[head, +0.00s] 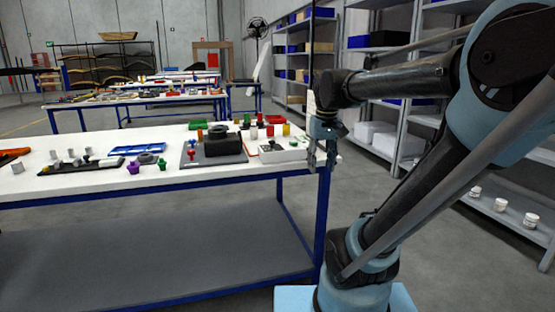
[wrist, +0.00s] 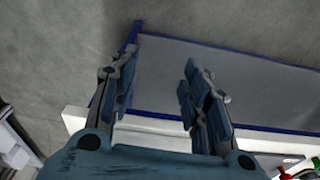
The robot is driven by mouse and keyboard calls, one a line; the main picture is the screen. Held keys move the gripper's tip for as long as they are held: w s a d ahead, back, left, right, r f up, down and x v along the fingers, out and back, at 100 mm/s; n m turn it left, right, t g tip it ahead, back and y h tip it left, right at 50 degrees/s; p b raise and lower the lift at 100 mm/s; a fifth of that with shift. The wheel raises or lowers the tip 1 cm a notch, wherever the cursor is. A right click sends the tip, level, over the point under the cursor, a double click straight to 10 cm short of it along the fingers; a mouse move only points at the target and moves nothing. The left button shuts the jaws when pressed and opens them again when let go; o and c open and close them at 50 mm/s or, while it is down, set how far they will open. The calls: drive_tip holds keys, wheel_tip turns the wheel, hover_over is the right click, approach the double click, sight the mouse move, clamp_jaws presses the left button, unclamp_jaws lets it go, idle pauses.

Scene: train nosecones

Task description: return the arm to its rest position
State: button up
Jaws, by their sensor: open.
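My gripper (head: 321,158) hangs fingers down at the right end of the white worktable (head: 225,176) in the head view. In the wrist view my gripper (wrist: 158,92) shows its two fingers spread apart with nothing between them. Beyond the fingers are the table's pale edge, its grey lower shelf (wrist: 230,85) and the floor. My arm reaches from its base at the lower right up to an elbow at the upper right, then left to the wrist. The gripper looks close to the table's right corner; I cannot tell the exact gap.
A white box (head: 286,153) and a black block on a dark tray (head: 217,160) stand near the table's right end. Several small coloured parts lie around them. Shelving (head: 395,105) with white containers stands behind my arm. The floor (head: 445,265) at the right is clear.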

drive_tip(key=s+d+f+m, duration=0.1)
drive_tip(key=s+d+f, duration=0.1)
drive_tip(key=s+f, duration=0.4)
drive_tip(key=s+d+f+m, duration=0.1)
drive_tip(key=s+d+f, duration=0.2)
drive_tip(key=s+f, duration=0.3)
wheel_tip(320, 180, down, 4)
drive_tip(key=shift+s+f+t, duration=0.25)
drive_tip(key=shift+s+t, duration=0.05)
drive_tip(key=shift+t, duration=0.1)
